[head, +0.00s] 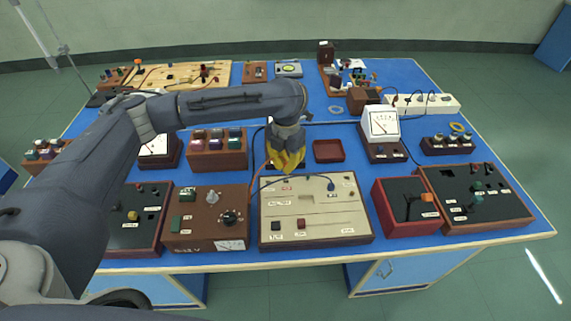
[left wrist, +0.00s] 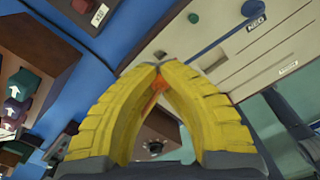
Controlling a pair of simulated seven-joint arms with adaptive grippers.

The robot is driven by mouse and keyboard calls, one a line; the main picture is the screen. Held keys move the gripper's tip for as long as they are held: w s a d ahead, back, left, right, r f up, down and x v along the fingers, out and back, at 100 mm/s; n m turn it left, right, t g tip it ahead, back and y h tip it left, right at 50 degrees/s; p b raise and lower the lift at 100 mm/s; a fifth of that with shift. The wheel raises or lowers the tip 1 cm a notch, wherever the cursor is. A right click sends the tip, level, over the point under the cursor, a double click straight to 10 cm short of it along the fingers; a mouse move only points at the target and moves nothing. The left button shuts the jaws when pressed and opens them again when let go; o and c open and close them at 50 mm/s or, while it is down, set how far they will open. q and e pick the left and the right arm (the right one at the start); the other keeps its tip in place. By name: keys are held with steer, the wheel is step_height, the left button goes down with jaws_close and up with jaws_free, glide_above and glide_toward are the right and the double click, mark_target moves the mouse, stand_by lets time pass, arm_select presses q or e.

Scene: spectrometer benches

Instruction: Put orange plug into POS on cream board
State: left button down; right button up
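The cream board (head: 315,228) lies at the front middle of the bench, with small labels, a dark button and a red button. My left gripper (head: 286,170) has yellow fingers and hangs over the back left part of this board. In the left wrist view its fingertips (left wrist: 160,72) meet, with the orange plug (left wrist: 156,90) between them, mostly hidden by the fingers. The cream board also shows in the left wrist view (left wrist: 222,35), with a label resembling NEG. I cannot read which label is POS. My right gripper is not in view.
A blue plug (head: 331,185) with a dark cable sits on the cream board. A brown box with a knob (head: 206,225) stands to its left, a red box with a black top (head: 407,208) to its right. A shallow red tray (head: 328,151) lies behind.

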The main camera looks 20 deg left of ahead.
mark_target(286, 178)
arm_select(q)
steer(key=shift+f, duration=2.95)
steer(key=shift+f, duration=0.1)
steer(key=c, duration=2.1)
jaws_free()
steer(key=o, duration=0.6)
step_height(286, 178, up, 12)
steer(key=shift+s, duration=0.1)
